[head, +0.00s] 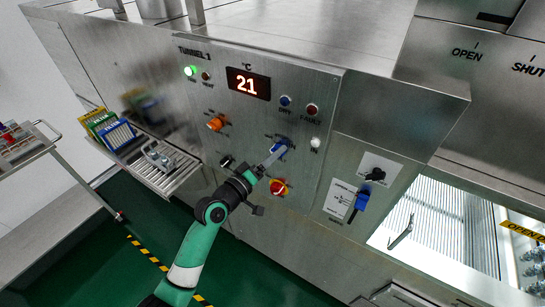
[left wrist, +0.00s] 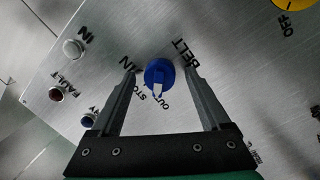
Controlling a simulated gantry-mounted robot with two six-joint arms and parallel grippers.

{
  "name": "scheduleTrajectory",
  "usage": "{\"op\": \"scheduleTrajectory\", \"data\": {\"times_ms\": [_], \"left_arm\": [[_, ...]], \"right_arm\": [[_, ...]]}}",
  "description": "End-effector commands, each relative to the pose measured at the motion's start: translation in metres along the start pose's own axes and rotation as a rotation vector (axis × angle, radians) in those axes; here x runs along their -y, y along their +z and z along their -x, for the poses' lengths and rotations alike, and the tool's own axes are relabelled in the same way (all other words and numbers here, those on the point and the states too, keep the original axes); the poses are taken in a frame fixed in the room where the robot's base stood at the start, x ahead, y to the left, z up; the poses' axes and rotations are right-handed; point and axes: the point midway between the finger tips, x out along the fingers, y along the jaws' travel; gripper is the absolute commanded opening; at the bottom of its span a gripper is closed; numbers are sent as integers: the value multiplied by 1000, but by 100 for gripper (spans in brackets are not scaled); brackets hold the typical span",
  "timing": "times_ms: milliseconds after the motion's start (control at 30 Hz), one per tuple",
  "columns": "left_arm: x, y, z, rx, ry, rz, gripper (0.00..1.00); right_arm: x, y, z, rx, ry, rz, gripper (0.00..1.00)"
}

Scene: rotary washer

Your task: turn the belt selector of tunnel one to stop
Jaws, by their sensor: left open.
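The tunnel one panel (head: 240,110) carries a blue belt selector knob (head: 281,145), which also shows in the left wrist view (left wrist: 158,72). There its white pointer mark faces down in the picture, towards the OUT label and past the STOP label. The IN and BELT labels are above these. My left gripper (head: 272,156) is at the knob, with its fingers spread. In the left wrist view the open fingers (left wrist: 160,78) lie on either side of the knob, with gaps visible. My right gripper is not in view.
A red and yellow switch (head: 279,187) sits just below the knob. An orange knob (head: 216,123), a black knob (head: 227,161) and a white button (head: 315,142) are on the same panel. A blue handle (head: 361,201) is to the right. A roller shelf (head: 175,172) is left.

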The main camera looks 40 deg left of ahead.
Motion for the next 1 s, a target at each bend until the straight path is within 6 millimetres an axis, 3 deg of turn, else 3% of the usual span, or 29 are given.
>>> {"op": "scheduleTrajectory", "data": {"times_ms": [67, 500, 1000], "left_arm": [[0, 0, 0, 0, 0, 0, 80], [0, 0, 0, 0, 0, 0, 2], [0, 0, 1, 7, -9, -101, 0]], "right_arm": [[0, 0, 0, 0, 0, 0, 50], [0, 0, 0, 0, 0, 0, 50], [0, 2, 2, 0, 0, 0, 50]]}}
